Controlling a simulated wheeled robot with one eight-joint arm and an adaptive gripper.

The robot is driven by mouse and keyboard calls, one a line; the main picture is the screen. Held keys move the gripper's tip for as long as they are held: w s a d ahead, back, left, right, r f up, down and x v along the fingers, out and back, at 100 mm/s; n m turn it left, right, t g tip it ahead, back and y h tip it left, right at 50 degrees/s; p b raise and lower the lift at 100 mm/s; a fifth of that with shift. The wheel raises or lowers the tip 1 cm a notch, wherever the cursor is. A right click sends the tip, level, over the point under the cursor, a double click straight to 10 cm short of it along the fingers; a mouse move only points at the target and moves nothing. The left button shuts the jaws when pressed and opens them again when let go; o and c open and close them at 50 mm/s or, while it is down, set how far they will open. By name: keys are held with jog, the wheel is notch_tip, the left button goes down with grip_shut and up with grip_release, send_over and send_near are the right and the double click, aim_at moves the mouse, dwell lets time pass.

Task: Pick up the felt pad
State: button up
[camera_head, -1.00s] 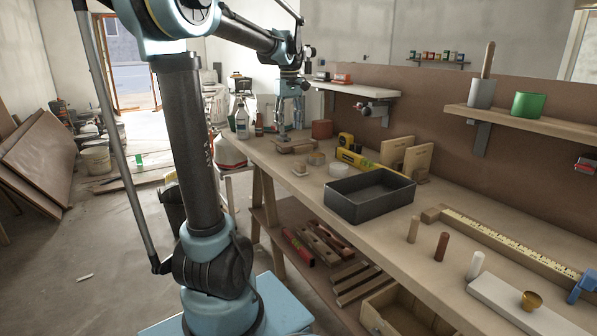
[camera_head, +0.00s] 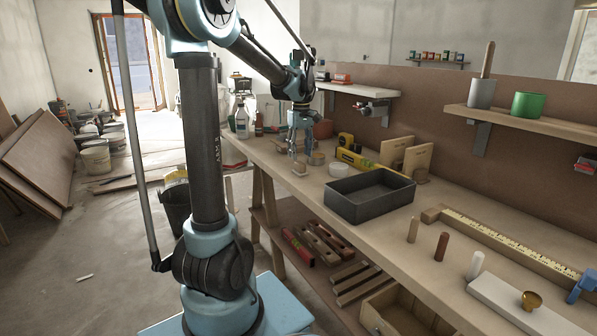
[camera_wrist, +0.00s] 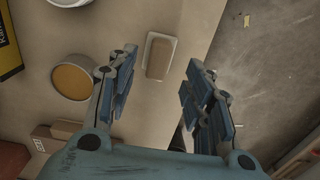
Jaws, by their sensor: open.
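A small tan, rounded rectangular piece, which looks like the felt pad (camera_wrist: 160,56), lies on a slightly larger pale slab (camera_wrist: 174,46) near the bench edge. In the head view the small stack (camera_head: 300,170) shows near the front edge of the bench, partly covered by my fingers. My gripper (camera_head: 297,158) points down over it. In the wrist view my gripper (camera_wrist: 160,60) is open and empty, with the pad between and slightly beyond the fingertips. I cannot tell the exact height gap.
A round tin with an ochre inside (camera_wrist: 72,77) sits close to the left finger. Brown wooden blocks (camera_wrist: 48,137) lie nearby. Floor shows beyond the bench edge.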

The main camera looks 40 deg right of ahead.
aim_at(300, 162)
jog(key=shift+w+f, duration=0.2)
jog(key=shift+f, duration=2.85)
grip_shut()
